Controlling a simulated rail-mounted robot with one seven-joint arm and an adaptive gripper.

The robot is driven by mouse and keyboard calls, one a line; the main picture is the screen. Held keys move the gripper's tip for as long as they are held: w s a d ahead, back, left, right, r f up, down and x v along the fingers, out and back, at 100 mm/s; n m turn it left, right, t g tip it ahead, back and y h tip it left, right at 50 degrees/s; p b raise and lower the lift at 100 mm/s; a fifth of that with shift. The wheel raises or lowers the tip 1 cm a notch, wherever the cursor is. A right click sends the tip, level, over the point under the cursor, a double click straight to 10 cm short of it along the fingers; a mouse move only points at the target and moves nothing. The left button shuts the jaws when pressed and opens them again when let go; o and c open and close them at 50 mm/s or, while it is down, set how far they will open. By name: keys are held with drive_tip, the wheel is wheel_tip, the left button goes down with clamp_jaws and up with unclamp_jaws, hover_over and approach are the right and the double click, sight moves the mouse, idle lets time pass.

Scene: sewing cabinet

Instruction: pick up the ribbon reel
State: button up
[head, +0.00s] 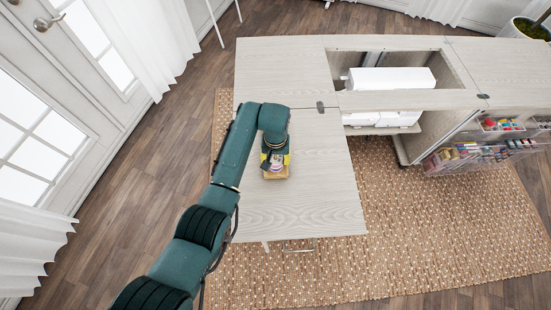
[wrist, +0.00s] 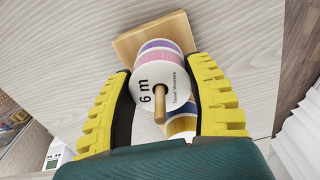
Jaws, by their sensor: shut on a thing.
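Whether the reel is raised along the peg I cannot tell.
The cabinet tabletop (head: 300,210) is bare around the stand. A white machine (head: 392,78) sits in the cabinet opening behind to the right. Clear drawers (head: 470,155) of colourful supplies hang at the right. A woven rug (head: 420,240) lies below.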

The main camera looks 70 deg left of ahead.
wheel_tip(320, 180, up, 10)
drive_tip(key=shift+p, duration=1.15)
